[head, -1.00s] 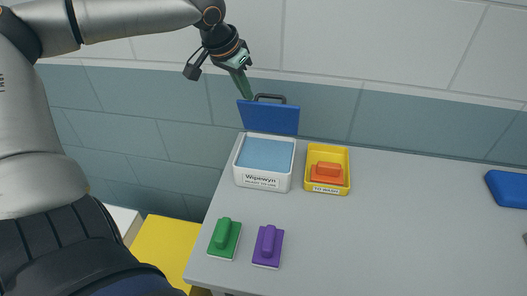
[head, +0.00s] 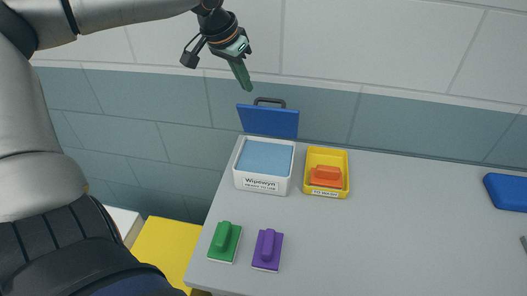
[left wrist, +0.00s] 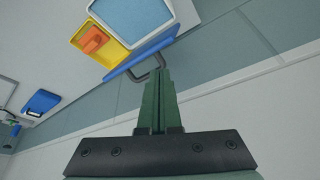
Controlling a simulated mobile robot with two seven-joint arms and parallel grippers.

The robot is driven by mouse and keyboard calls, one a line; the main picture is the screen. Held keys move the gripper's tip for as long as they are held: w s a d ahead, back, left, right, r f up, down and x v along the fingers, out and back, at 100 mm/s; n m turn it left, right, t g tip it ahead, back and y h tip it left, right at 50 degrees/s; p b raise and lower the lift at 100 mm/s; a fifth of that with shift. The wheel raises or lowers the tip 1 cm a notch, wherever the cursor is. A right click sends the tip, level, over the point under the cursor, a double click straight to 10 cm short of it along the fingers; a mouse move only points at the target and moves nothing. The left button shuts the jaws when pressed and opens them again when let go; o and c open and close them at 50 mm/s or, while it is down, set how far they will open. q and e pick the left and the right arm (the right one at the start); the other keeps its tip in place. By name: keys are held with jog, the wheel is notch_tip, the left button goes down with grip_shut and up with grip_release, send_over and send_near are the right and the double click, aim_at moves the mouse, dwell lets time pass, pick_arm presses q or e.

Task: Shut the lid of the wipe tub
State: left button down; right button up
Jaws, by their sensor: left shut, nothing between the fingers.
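The wipe tub (head: 262,183) is a white box with "Wipewyn" on its front and light blue inside. It stands at the back left of the grey table. Its blue lid (head: 268,121) stands upright at the back edge, open, with a dark handle (head: 270,101) on top. In the left wrist view the tub (left wrist: 170,17), lid (left wrist: 144,52) and handle (left wrist: 150,66) show beyond the fingertips. My left gripper (head: 248,86) is shut and empty, its green fingers pointing down, above and slightly left of the handle, apart from it. My right gripper is not seen.
A yellow tray (head: 342,157) labelled "TO WASH" holds an orange block (head: 326,175) right of the tub. Green (head: 225,241) and purple (head: 268,249) handled blocks lie at the table's front left. A blue object (head: 508,190) lies far right. The table's middle is clear.

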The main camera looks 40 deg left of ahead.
pick_arm(q)
jog(key=shift+r, duration=1.65)
